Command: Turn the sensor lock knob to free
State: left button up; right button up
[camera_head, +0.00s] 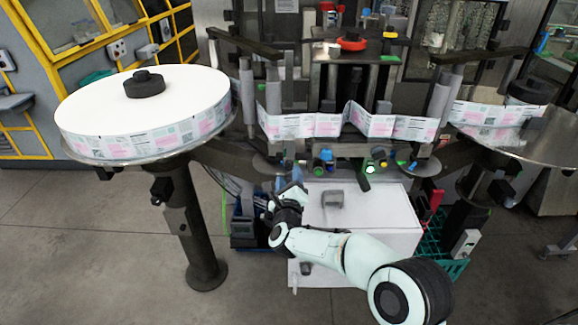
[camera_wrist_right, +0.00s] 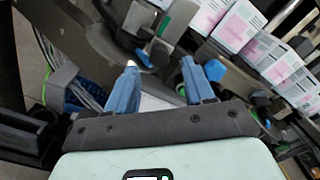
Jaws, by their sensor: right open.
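The labelling machine's front bar carries several small knobs and fittings. A blue knob (camera_head: 326,155) sits near its middle, and a lit green button (camera_head: 370,169) is to the right of it. I cannot tell for certain which is the sensor lock knob. My right gripper (camera_head: 287,187) is below and to the left of the blue knob, apart from it. In the right wrist view, its two blue fingers (camera_wrist_right: 158,88) are spread with nothing held between them. Beyond them are a green and blue lever-like part (camera_wrist_right: 166,38) and a blue knob (camera_wrist_right: 214,70). My left gripper is not in view.
A large white label reel (camera_head: 150,110) lies on a round table at left. The printed label web (camera_head: 315,125) crosses above the knobs. A white cabinet (camera_head: 380,225) stands below the bar. Cables (camera_wrist_right: 75,85) hang left of the gripper. Another reel plate (camera_head: 540,140) is at right.

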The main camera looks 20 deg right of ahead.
aim_at(289, 168)
jog(key=shift+p+x, duration=0.55)
jog(key=shift+x, duration=1.4)
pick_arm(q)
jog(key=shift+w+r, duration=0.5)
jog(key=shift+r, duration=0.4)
